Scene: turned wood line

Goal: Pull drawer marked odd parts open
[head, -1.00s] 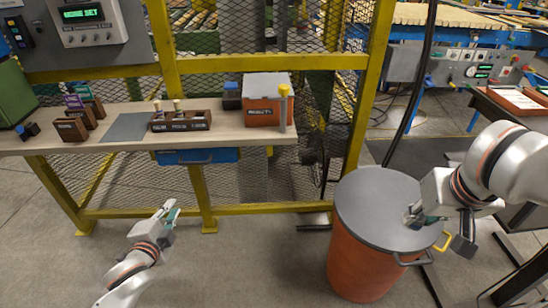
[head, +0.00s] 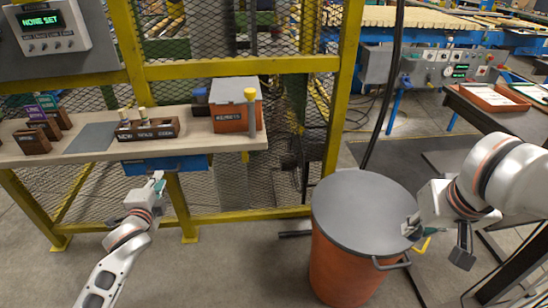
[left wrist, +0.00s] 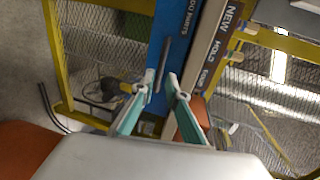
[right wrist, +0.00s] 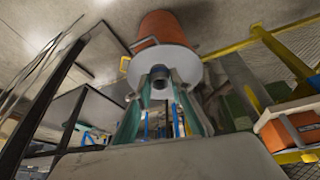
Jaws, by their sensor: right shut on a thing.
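The blue drawer (head: 180,164) hangs under the workbench top, closed as far as I can tell. In the left wrist view the drawer front (left wrist: 181,35) shows its lettering, partly readable as "PARTS", and a grey bar handle (left wrist: 164,62). My left gripper (head: 157,181) is just below and in front of the drawer. It is open, with its fingertips (left wrist: 160,84) on either side of the handle's near end; I cannot tell whether they touch it. My right gripper (head: 414,229) is beside the bin, shut on a small grey cylinder (right wrist: 160,78), mostly hidden by the fingers.
An orange bin with a grey lid (head: 365,205) stands on the floor at centre right. The bench (head: 85,154) carries a labelled wooden rack (head: 148,131) and an orange box (head: 231,119). A yellow mesh fence (head: 240,66) stands behind. Floor between left arm and bin is clear.

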